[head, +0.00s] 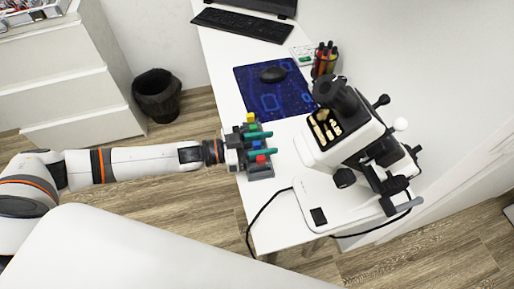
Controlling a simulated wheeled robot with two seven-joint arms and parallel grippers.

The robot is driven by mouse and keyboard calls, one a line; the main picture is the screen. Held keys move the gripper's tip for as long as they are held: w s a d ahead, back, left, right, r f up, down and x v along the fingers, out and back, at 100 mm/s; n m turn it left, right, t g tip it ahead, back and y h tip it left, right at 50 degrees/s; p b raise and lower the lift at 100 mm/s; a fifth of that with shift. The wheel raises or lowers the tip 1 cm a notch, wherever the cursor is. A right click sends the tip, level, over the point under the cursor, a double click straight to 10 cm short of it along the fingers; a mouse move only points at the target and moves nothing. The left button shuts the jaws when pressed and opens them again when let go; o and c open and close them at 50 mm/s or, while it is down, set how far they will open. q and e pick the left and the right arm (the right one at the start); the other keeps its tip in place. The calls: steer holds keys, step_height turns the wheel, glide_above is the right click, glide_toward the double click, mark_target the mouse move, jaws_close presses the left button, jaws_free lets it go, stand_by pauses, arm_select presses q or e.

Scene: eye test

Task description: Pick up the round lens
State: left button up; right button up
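I cannot make out a round lens for certain. A small dark grey rack (262,172) stands at the left edge of the white table, with yellow, green, blue and red pieces on it. My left gripper (240,152) is at the rack's left side and overlaps it in the head view. Its fingertips are hard to separate from the rack, so I cannot tell whether they are open or touch anything. A white eye-test instrument (365,150) with black knobs stands to the right of the rack. My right gripper is not in view.
The white table (262,215) has a blue mat (292,101) with a black mouse (273,74), a pen holder (325,65) and a keyboard (243,24) farther back. A black cable (258,212) hangs over the left edge. A bin (158,95) stands on the floor.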

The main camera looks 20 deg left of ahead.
arm_select(q)
jaws_close()
